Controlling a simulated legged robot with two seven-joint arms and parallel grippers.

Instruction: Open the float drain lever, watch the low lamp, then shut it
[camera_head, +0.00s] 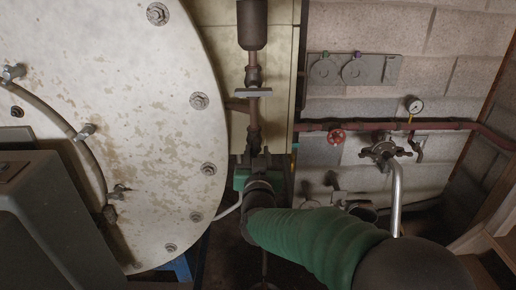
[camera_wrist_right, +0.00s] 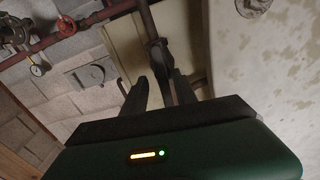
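A vertical brown pipe (camera_head: 253,125) with fittings runs down beside the big pale drum. A short flat grey bar (camera_head: 252,93) crosses it and may be the drain lever; I cannot tell its setting. My right gripper (camera_head: 258,160) is low on this pipe line, below the bar, its fingertips partly hidden by fittings. In the right wrist view my right gripper (camera_wrist_right: 160,88) has its two dark fingers apart, with the pipe (camera_wrist_right: 152,30) beyond the gap and nothing clearly gripped. I cannot pick out the low lamp or its state. My left gripper is out of view.
The pale round drum (camera_head: 130,130) with bolts fills the left. A curved metal pipe (camera_head: 396,195) stands right of my arm.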

